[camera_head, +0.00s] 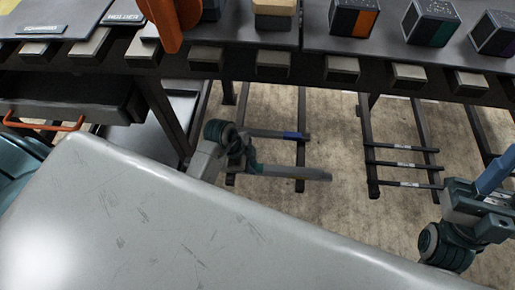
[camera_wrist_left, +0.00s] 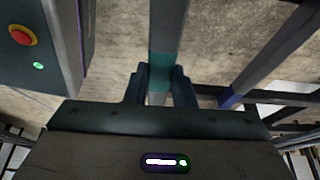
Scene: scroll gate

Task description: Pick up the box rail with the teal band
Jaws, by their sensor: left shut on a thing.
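The box rail with the teal band (camera_wrist_left: 166,68) runs up the middle of the left wrist view, between the two fingers of my left gripper (camera_wrist_left: 160,88). The fingers are shut on it at the band. In the head view, my left gripper (camera_head: 250,168) is low beside the rack, and the grey rail (camera_head: 295,173) sticks out from it to the right. The band is not clear there. My right gripper (camera_head: 487,200) is at the right edge, with a blue piece at it; its jaw opening cannot be made out.
A rail with a blue band (camera_head: 293,136) lies across the rack legs, close above the held rail. Another rack (camera_head: 402,165) with several dark rails stands to the right. A shelf edge with boxes (camera_head: 432,22) crosses the top. Concrete floor shows between the racks.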

